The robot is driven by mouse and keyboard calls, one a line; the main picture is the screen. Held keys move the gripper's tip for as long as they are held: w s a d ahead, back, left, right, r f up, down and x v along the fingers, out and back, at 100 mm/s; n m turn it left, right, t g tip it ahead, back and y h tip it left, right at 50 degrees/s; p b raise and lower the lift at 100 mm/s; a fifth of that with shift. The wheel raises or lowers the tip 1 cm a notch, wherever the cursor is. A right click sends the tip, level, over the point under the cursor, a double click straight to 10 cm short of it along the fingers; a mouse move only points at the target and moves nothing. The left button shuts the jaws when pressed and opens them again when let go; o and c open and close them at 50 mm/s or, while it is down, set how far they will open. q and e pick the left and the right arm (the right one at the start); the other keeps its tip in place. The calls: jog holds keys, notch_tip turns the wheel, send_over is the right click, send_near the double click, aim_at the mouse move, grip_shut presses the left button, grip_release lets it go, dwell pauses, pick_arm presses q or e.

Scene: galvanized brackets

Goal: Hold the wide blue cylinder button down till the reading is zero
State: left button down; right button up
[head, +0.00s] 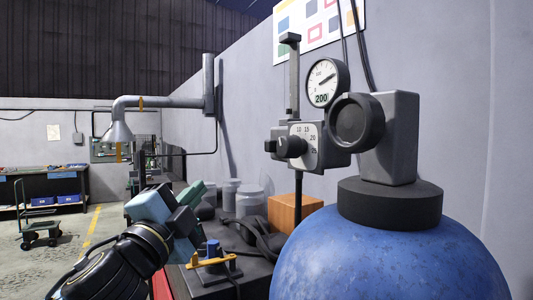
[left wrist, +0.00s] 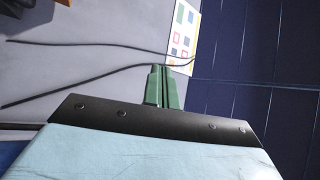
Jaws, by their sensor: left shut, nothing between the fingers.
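A small blue cylinder (head: 213,249) stands upright on a dark box on the bench, beside a yellow bar. It is the only blue cylinder button I can make out. A round gauge (head: 323,84) with a needle and the number 200 is mounted above a grey dial block. My left gripper (head: 203,190) is above and left of the blue cylinder, apart from it. Its green fingers also show in the left wrist view (left wrist: 161,88), shut together with nothing between them. The cylinder is not visible in the left wrist view. My right gripper is not in view.
A large blue round tank (head: 390,258) with a black collar fills the right foreground. An orange block (head: 292,209) and several grey canisters (head: 249,201) stand behind the dark box (head: 235,279). A black cable lies beside it. A wall runs along the right.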

aim_at(271, 146)
pick_arm(q)
jog(key=s+d+r+m+t+h, duration=0.1)
jog(key=s+d+r+m+h, duration=0.1)
jog(key=s+r, duration=0.5)
jog(key=shift+s+r+m+h, duration=0.25)
jog(key=shift+s+m+h, duration=0.6)
jog(key=shift+s, duration=0.2)
jog(key=shift+d, duration=0.1)
jog(key=w+d, duration=0.5)
jog(key=d, duration=0.2)
jog(key=shift+d, duration=0.15)
jog(key=shift+d, duration=0.1)
dwell(1.0)
jog(key=shift+w+d, duration=0.2)
jog(key=shift+d, duration=0.05)
jog(key=shift+w+d, duration=0.3)
jog(key=shift+d, duration=0.1)
dwell(2.1)
jog(key=shift+s+a, duration=0.55)
jog(key=shift+a, duration=0.2)
